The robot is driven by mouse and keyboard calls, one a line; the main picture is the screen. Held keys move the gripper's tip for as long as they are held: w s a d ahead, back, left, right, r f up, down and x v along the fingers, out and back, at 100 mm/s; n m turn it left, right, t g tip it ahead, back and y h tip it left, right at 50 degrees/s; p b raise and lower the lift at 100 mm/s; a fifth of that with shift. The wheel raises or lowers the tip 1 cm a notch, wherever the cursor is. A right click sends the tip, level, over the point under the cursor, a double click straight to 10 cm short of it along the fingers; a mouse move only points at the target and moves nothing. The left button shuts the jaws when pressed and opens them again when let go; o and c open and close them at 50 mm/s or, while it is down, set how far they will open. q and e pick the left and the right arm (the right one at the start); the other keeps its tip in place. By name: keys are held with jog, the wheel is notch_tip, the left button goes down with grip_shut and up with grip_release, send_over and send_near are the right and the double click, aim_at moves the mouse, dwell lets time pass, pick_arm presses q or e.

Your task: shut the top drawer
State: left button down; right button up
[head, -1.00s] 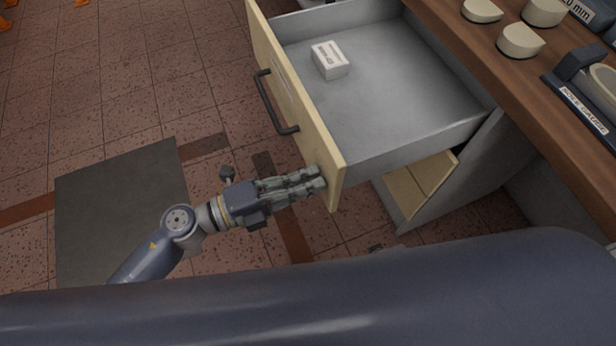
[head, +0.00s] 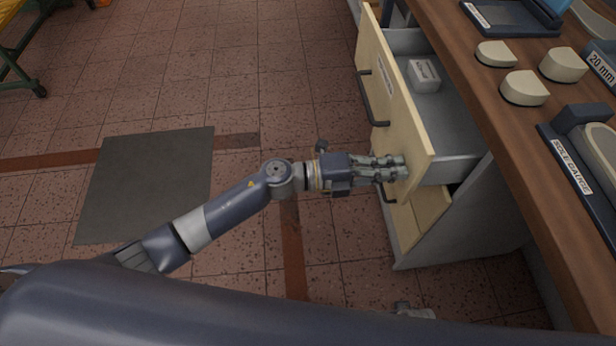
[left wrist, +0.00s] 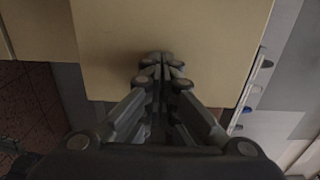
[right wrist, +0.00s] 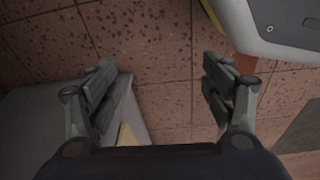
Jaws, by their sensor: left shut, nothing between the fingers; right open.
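The top drawer (head: 396,95) has a pale yellow front with a dark bar handle (head: 373,99) and a grey inside. It stands partly open from the cabinet under the wooden bench. A small white labelled box (head: 424,77) lies in it. My left gripper (head: 402,168) is shut and empty, with its fingertips at the near end of the drawer front. In the left wrist view the shut fingertips (left wrist: 163,58) are against or very close to the pale front panel (left wrist: 180,30). My right gripper (right wrist: 160,82) is open and empty above the tiled floor, near a grey surface.
A wooden bench top (head: 485,115) runs along the right with several cream blocks (head: 525,88) and a sole gauge (head: 582,165). Another pale drawer front (head: 423,218) shows below the top drawer. A dark mat (head: 150,182) lies on the open tiled floor.

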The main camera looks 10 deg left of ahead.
aim_at(448, 162)
pick_arm(q)
jog(key=x, duration=1)
jog(key=shift+w+d+b, duration=0.1)
jog(key=shift+d+b, duration=0.2)
jog(key=shift+b, duration=0.05)
jog(key=shift+w+d, duration=0.15)
jog(key=shift+d, duration=0.6)
jog(key=shift+r, duration=0.1)
pick_arm(e)
jog(key=shift+w+r, duration=0.3)
jog(key=shift+r, duration=0.3)
jog(key=shift+w+r, duration=0.3)
jog(key=shift+r, duration=0.25)
pick_arm(q)
jog(key=shift+r, duration=0.1)
pick_arm(e)
jog(key=shift+s, duration=0.15)
